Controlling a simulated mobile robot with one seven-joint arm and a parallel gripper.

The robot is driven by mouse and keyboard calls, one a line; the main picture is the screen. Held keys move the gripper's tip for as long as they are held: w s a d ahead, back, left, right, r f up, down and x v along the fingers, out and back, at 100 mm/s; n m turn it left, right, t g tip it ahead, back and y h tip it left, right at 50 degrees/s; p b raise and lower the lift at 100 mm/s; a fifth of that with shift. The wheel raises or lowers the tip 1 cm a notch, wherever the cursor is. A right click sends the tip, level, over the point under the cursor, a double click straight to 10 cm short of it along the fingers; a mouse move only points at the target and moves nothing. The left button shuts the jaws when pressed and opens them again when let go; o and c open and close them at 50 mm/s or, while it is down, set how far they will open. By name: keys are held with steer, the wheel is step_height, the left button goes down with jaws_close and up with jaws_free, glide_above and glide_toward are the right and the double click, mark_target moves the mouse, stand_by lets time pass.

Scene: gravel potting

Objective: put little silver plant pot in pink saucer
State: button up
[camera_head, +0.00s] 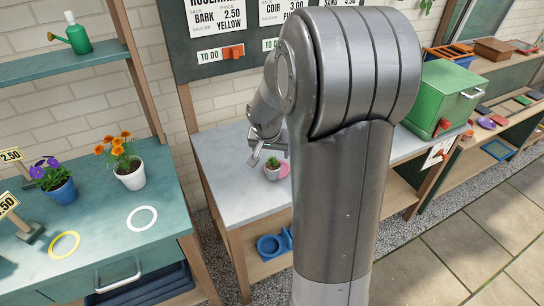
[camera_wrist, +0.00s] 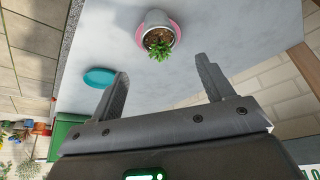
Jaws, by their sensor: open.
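The little silver plant pot (camera_head: 272,174) holds a small green plant and stands upright on the pale worktop. The pink saucer (camera_head: 285,170) shows at its right in the head view. In the wrist view the silver pot (camera_wrist: 157,17) has the rim of the pink saucer (camera_wrist: 178,30) showing around it on both sides. The pot appears to stand in the saucer, though its base is hidden. My gripper (camera_wrist: 162,75) is open and empty, with a gap between its fingers and the pot. In the head view my gripper (camera_head: 262,152) is just above and left of the plant.
A teal saucer (camera_wrist: 99,77) lies on the worktop beside one finger in the wrist view. A green box (camera_head: 440,95) stands farther right, partly behind my arm. Orange flowers in a white pot (camera_head: 131,177) stand on the left table. The worktop around the pot is mostly clear.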

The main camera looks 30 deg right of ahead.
steer(key=s+a+r+n, duration=0.3)
steer(key=s+a+r, duration=0.5)
steer(key=s+r, duration=0.35)
steer(key=s+a+r+n+t+y, duration=0.1)
steer(key=s+a+r+n, duration=0.1)
steer(key=s, duration=0.4)
steer(key=s+a+r+n+y, duration=0.1)
steer(key=s+a+r+n, duration=0.1)
steer(key=s+a, duration=0.2)
steer(key=s, duration=0.3)
steer(key=shift+t+y, duration=0.4)
